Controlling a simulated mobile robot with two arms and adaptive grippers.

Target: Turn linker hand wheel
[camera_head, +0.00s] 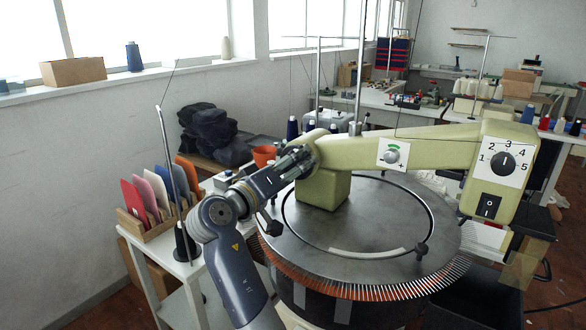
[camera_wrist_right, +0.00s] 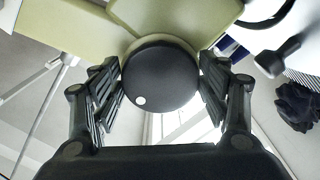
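The linker's hand wheel shows in the right wrist view as a round black knob (camera_wrist_right: 160,78) with a small white dot at its lower left. It sits at the end of the machine's pale green arm (camera_head: 430,147). My right gripper (camera_wrist_right: 160,88) is open, with one finger on each side of the wheel. The fingers are very close to its rim; contact is not clear. In the head view, my right gripper (camera_head: 290,165) is at the left end of the green arm and hides the wheel. My left gripper is not in view.
The round dial plate (camera_head: 385,215), ringed with points, lies below the green arm. A control head with a numbered knob (camera_head: 504,161) is at its right end. A small white table (camera_head: 150,242) with coloured cards and a thin upright rod stands at the left.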

